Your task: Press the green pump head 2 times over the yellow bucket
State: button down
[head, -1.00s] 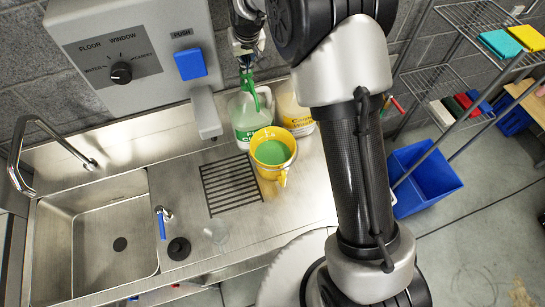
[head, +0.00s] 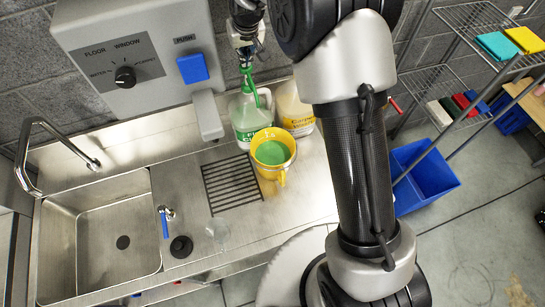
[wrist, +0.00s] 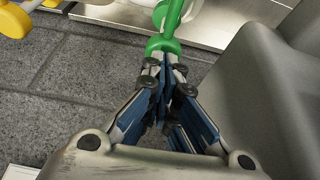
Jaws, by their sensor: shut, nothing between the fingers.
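The green pump head (head: 249,82) stands on a translucent white jug (head: 246,120) with a green label at the back of the counter. Its spout points toward the yellow bucket (head: 283,173), which stands just in front of the jug and shows a green surface inside. My gripper (head: 246,66) is shut and empty, pointing down right above the pump head. In the wrist view, the blue fingertips (wrist: 167,62) come together at the round green pump top (wrist: 163,46). They look in contact with it or very close; the exact gap is hidden.
A second jug (head: 296,112) with a yellow label stands right beside the green one. A grey dispenser box (head: 140,55) with a blue push button hangs at the left. A drain grate (head: 230,184) and a sink (head: 100,235) lie left of the bucket.

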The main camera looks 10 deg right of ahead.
jog(key=shift+s+f+b, duration=0.1)
jog(key=shift+f+b, duration=1.4)
jog(key=shift+f, duration=0.7)
jog(key=shift+r, duration=0.1)
jog(key=shift+r+p, duration=1.3)
jog(key=shift+r, duration=0.75)
jog(key=shift+r, duration=0.1)
jog(key=shift+r+p, duration=1.65)
jog(key=shift+r, duration=0.8)
